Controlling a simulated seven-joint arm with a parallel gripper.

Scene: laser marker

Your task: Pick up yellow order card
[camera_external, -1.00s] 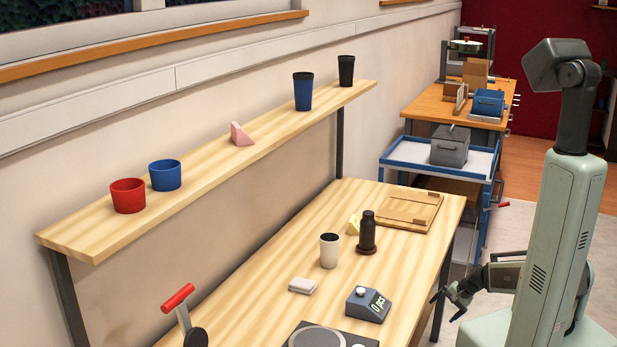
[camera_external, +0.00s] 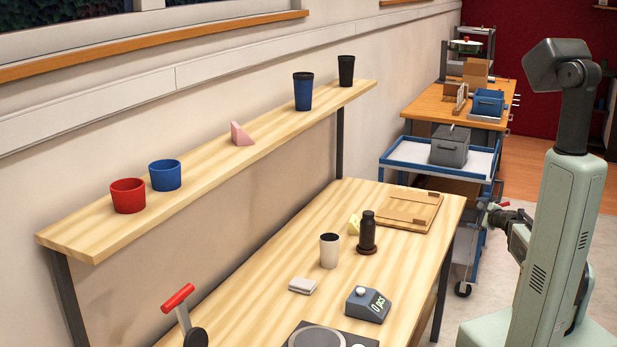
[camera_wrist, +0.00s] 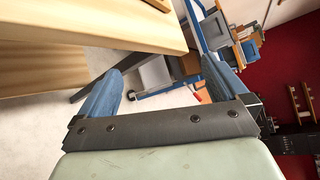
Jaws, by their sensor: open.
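A small pale yellow piece (camera_external: 354,224), likely the yellow order card, stands on the wooden table (camera_external: 262,262) in the external view. The dark bottle-like object (camera_external: 367,234) partly hides it. My gripper (camera_external: 487,208) is off to the right of the table, well apart from the card, in front of the blue cart. In the wrist view my gripper (camera_wrist: 160,72) has its two blue fingers spread with nothing between them. The card cannot be made out in the wrist view.
A blue cart (camera_external: 400,157) stands beyond.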

